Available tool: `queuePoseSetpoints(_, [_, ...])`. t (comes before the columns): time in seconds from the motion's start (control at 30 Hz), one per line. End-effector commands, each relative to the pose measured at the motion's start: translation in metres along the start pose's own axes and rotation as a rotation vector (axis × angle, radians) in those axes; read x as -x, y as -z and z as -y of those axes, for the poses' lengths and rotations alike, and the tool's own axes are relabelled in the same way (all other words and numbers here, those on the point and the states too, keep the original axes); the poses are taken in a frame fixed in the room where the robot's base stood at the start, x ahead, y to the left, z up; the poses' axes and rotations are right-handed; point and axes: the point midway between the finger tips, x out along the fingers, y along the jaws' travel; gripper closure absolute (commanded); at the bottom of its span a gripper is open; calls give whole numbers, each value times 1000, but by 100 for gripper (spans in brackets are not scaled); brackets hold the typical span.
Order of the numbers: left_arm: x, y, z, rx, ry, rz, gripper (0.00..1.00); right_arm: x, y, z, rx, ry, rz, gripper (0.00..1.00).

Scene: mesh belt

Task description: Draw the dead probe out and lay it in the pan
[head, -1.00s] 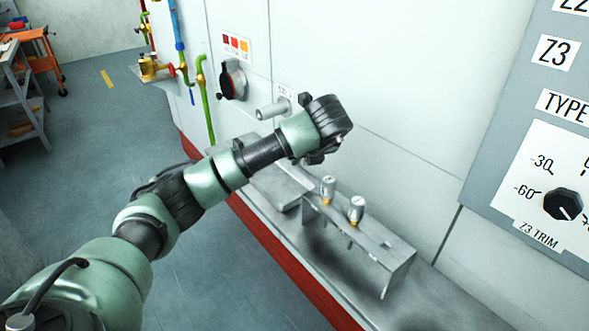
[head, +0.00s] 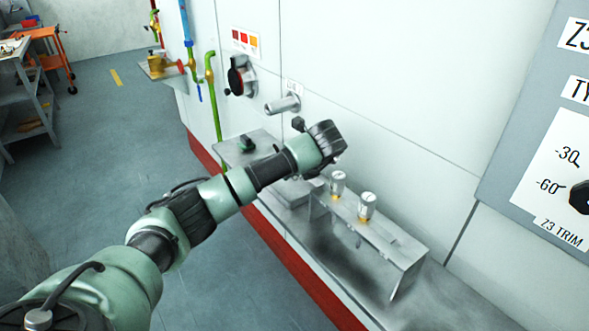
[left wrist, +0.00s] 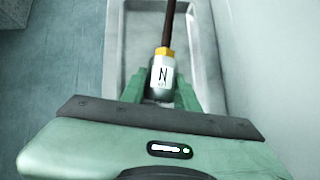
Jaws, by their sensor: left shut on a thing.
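In the left wrist view my left gripper (left wrist: 160,92) is shut on the probe (left wrist: 162,72). The probe has a silver head marked N, a gold collar and a dark rod running up out of the picture. The grey pan (left wrist: 113,50) lies beyond and below it, with its raised rim around a bare floor. The probe appears above the pan; whether it touches cannot be told. In the head view my left wrist hides the fingers and the held probe. Two other silver-headed probes (head: 338,184) (head: 367,206) stand in the bracket (head: 405,252). My right gripper is not in view.
The bracket stands on a grey ledge (head: 430,300) along the white wall. A handle (head: 283,104) and a black rotary switch (head: 238,77) stick out of the wall. A panel with a dial is at the right. Open floor lies left of the ledge.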

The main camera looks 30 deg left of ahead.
Motion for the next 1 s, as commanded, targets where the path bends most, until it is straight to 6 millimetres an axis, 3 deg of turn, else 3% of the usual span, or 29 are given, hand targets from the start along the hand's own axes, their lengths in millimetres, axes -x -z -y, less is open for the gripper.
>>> queuePoseSetpoints(0.33, [-3,2,0,1,0,1,100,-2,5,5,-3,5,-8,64])
queuePoseSetpoints(0.37, [-3,2,0,1,0,1,67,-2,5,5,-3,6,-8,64])
queuePoseSetpoints(0.43, [-3,2,0,1,0,0,48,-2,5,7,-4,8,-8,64])
queuePoseSetpoints(0.47, [-3,2,0,0,0,0,44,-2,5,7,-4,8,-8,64])
queuePoseSetpoints(0.8, [-2,3,0,0,1,0,44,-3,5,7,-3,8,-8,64])
queuePoseSetpoints(1.0, [25,3,1,-1,5,1,44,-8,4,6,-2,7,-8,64])
